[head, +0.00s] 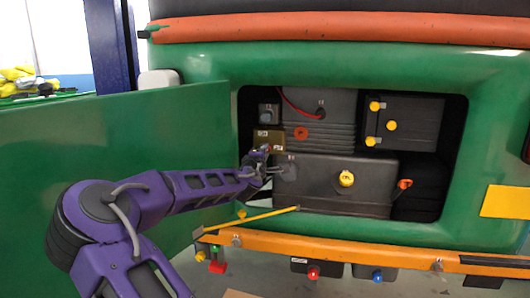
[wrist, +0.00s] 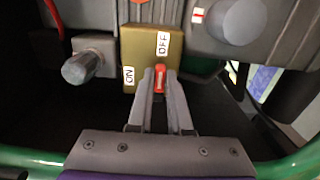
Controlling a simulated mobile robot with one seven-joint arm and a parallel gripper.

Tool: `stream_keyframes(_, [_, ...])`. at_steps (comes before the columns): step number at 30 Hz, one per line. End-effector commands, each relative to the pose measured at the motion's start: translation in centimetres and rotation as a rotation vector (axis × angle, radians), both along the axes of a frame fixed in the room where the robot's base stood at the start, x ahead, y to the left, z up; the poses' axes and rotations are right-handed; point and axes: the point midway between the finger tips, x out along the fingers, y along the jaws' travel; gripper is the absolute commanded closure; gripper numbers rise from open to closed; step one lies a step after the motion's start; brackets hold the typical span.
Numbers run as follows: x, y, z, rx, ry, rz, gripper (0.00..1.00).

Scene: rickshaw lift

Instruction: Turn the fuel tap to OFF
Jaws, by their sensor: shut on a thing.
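The fuel tap shows in the wrist view as a brass-coloured block (wrist: 140,48) with a red lever (wrist: 160,76). A white ON label (wrist: 128,76) is on its lower left and a white OFF label (wrist: 163,44) on its upper right. My gripper (wrist: 160,82) is shut on the red lever, with one finger on each side. The lever sits below the OFF label and right of the ON label. In the head view the brass block (head: 268,138) is at the left of the opening, and my gripper (head: 265,158) is in front of its lower part, hiding the lever.
A grey tank (head: 320,200) with a yellow cap (head: 346,179) fills the lower opening. A grey cylindrical knob (wrist: 83,67) is left of the tap. The open green door (head: 120,150) stands behind my arm. A yellow rod (head: 250,219) and orange bar (head: 340,255) lie below.

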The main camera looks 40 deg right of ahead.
Motion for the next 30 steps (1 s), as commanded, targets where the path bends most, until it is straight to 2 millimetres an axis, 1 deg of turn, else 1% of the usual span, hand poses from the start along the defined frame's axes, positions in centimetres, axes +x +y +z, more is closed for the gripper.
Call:
stream_keyframes(17, [0.08, 0.08, -0.08, 0.019, -0.023, 0.002, 1.0])
stream_keyframes(18, [0.08, 0.08, -0.08, 0.019, -0.023, 0.002, 0.75])
stream_keyframes(22, [0.06, 0.07, -0.06, 0.019, -0.022, 0.001, 0.53])
stream_keyframes(30, [0.01, 0.05, -0.04, 0.018, -0.021, 0.001, 0.53])
